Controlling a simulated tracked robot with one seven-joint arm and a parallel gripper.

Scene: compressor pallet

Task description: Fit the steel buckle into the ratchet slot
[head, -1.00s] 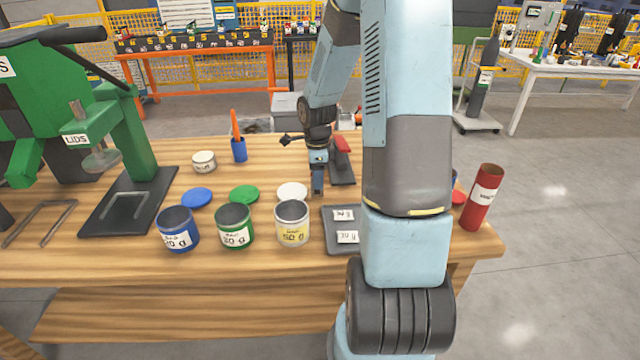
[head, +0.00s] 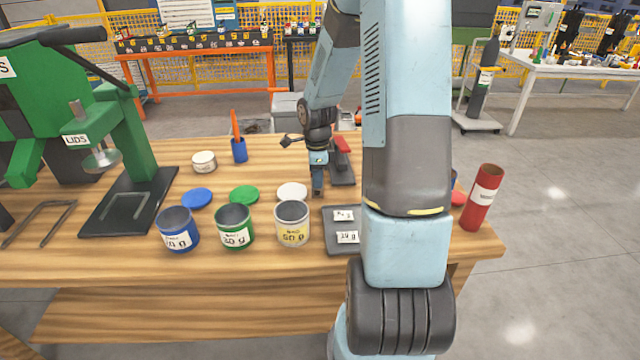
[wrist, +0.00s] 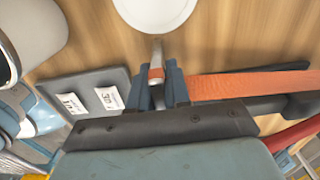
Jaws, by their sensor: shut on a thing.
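My gripper (wrist: 160,88) is shut on a small grey metal piece, which looks like the steel buckle (wrist: 156,55); its end sticks out past the fingertips. An orange strap (wrist: 240,86) runs from beside the fingers to the right. In the head view my gripper (head: 318,188) points down, low over the bench, and the buckle is too small to make out. A dark device with a red handle (head: 341,145), perhaps the ratchet, stands just behind and right of it. Its red handle (wrist: 292,136) and dark body (wrist: 285,104) show at the wrist view's right. I cannot see the slot.
A white lid (head: 292,191) lies close to my gripper, with a grey-white can (head: 292,224) in front. A dark tray with labelled plates (head: 345,250) is at front right. Green and blue cans, lids and a green press (head: 130,130) stand left.

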